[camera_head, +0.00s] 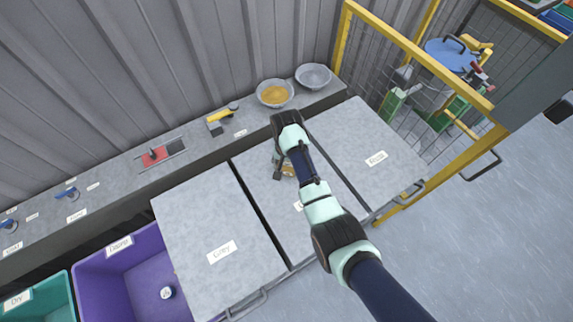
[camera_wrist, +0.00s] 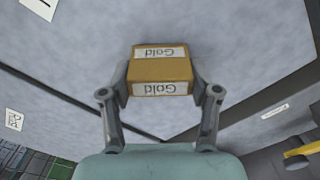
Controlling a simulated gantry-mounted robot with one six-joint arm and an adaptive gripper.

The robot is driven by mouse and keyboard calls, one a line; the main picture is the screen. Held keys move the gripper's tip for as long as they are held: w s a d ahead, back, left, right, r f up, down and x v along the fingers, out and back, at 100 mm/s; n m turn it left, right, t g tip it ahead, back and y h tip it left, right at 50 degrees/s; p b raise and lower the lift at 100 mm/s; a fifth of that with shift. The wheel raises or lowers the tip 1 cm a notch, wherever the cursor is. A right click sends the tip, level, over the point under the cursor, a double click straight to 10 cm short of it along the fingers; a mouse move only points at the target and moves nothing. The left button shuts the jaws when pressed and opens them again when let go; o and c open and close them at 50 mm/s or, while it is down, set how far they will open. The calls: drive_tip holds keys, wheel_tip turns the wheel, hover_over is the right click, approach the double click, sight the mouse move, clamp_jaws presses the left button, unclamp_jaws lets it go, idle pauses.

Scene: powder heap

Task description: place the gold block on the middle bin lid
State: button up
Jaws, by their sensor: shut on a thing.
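The gold block (camera_wrist: 160,70) is a yellow-brown box with white "Gold" labels. It fills the middle of the wrist view, and a small part of it shows in the head view (camera_head: 288,170). My gripper (camera_wrist: 160,82) is shut on it, one finger against each side. In the head view my gripper (camera_head: 283,172) is over the upper part of the middle bin lid (camera_head: 262,190), a grey speckled panel. My arm covers part of this lid and its label. I cannot tell whether the block touches the lid or hangs just above it.
A grey lid marked "Grey" (camera_head: 205,220) lies left, another lid (camera_head: 355,135) right. Behind is a ledge with a bowl of yellow powder (camera_head: 275,93), an empty-looking bowl (camera_head: 313,76) and several tools. A purple bin (camera_head: 110,275) is open. A yellow rail (camera_head: 430,58) stands right.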

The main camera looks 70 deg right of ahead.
drive_tip(key=o, duration=1.1)
drive_tip(key=shift+f, duration=0.15)
drive_tip(key=shift+c, duration=0.2)
wheel_tip(320, 180, up, 12)
drive_tip(key=p, duration=0.3)
drive_tip(key=shift+r, duration=0.2)
